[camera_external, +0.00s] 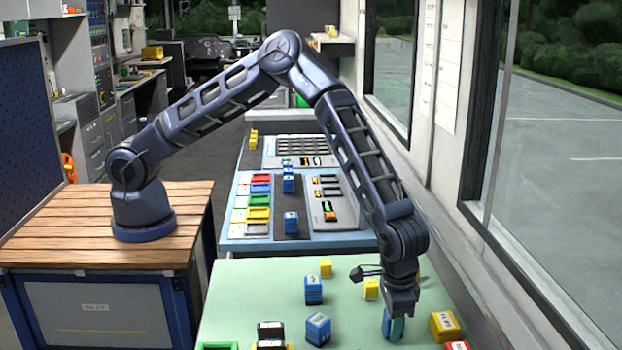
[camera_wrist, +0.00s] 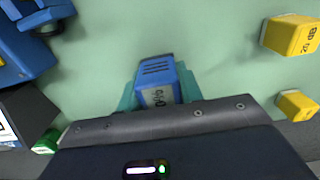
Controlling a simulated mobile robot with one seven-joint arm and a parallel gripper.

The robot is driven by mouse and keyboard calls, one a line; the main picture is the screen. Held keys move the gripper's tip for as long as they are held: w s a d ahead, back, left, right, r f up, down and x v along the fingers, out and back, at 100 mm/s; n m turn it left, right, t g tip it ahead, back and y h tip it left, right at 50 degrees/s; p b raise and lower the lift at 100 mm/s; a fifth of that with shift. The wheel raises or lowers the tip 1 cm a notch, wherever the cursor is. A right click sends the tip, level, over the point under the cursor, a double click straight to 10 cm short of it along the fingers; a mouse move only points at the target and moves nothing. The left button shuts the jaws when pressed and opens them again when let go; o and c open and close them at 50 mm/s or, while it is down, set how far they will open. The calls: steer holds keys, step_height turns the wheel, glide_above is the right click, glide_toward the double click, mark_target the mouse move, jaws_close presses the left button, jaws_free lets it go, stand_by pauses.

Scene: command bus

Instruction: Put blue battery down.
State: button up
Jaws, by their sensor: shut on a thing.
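The blue battery (camera_wrist: 158,80) is between the teal fingers of my gripper (camera_wrist: 158,88) in the wrist view, with its dark slotted end and grey label showing. In the external view my gripper (camera_external: 394,328) points down low over the pale green table (camera_external: 240,290). A blue side of the held battery (camera_external: 386,322) shows beside the teal finger there. The gripper is shut on it. The battery's underside is hidden, so I cannot tell whether it touches the table.
Other blue blocks (camera_external: 318,328) (camera_external: 314,290) stand to the left. Yellow blocks stand near: one to the right (camera_external: 445,325), others behind (camera_external: 371,289) (camera_external: 326,268). A black block (camera_external: 270,333) is at the front left. Windows line the right side. Bare table lies left of the gripper.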

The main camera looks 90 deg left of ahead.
steer(key=shift+f, duration=0.15)
steer(key=o, duration=1.1)
steer(key=shift+f, duration=0.1)
